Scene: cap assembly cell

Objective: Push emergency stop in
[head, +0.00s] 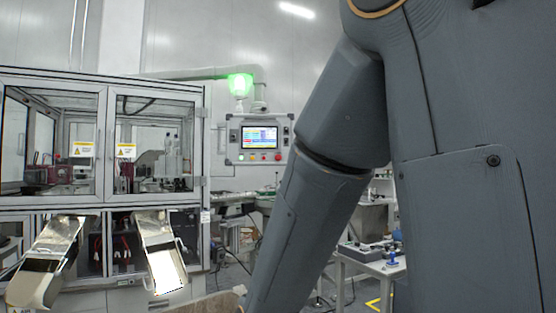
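A grey control panel (234,151) hangs from an overhead arm beside the cabinet, with a lit screen (259,137) in its middle. A row of small buttons lies under the screen. The red one at the right end (278,157) looks like the emergency stop. It is too small to tell whether it is in or out. My gripper is not in view; my grey arm runs down the right half and leaves the picture at the bottom.
A glazed machine cabinet (105,85) with two metal chutes (160,250) fills the left. A green lamp (240,84) glows above the panel. A small table (372,262) with parts stands at right behind my arm. A tan surface (205,305) shows at the bottom.

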